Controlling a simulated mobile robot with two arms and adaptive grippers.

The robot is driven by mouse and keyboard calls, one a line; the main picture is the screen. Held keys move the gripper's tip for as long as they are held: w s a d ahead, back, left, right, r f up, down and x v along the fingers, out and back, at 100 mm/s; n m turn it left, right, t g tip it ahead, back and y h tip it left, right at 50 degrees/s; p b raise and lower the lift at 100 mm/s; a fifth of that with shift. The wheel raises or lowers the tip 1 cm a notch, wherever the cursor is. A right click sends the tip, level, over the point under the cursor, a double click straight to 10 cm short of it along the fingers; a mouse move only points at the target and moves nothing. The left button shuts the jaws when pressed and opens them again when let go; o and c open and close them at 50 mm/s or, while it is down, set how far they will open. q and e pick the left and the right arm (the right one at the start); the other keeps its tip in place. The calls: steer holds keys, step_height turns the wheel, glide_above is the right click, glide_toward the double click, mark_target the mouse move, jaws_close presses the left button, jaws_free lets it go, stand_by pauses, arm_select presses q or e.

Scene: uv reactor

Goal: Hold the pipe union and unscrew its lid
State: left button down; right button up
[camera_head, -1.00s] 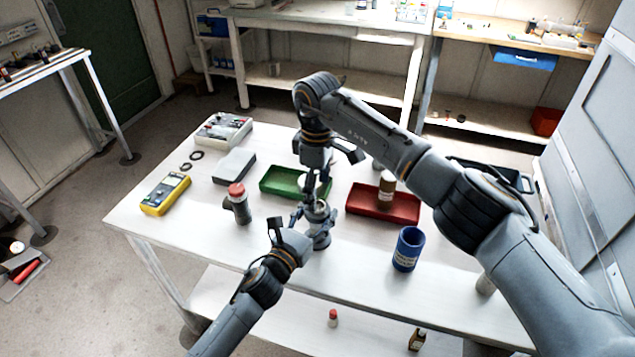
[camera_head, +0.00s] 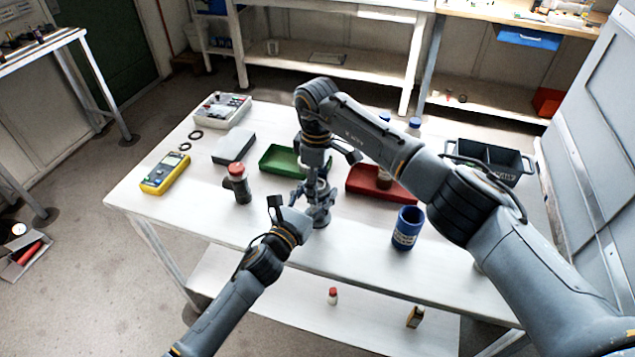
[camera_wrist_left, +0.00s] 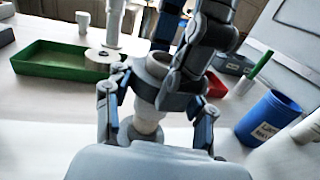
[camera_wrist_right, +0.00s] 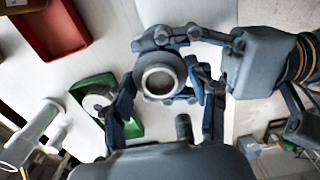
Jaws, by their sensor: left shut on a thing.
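The pipe union (camera_head: 321,217) stands upright on the white table, a grey-metal fitting with a pale round rim. My left gripper (camera_head: 308,212) is shut around its body from the front; the left wrist view shows the fingers on both sides of the union (camera_wrist_left: 150,126). My right gripper (camera_head: 316,184) points down from above, its fingers (camera_wrist_right: 168,105) spread apart around the top. In the right wrist view the round rim and opening of the union (camera_wrist_right: 160,78) show between and beyond these fingers. Whether the right fingers touch the lid is hard to tell.
A green tray (camera_head: 272,168) with a round grey part lies behind the union, a red tray (camera_head: 362,190) behind right. A blue cup (camera_head: 408,228) stands at right, a dark red-capped fitting (camera_head: 239,184) and yellow multimeter (camera_head: 160,180) at left. The table front is clear.

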steer(key=o, duration=0.4)
steer(key=shift+o, duration=0.2)
steer(key=shift+r, duration=2.25)
arm_select(q)
steer(key=shift+c, duration=2)
jaws_free()
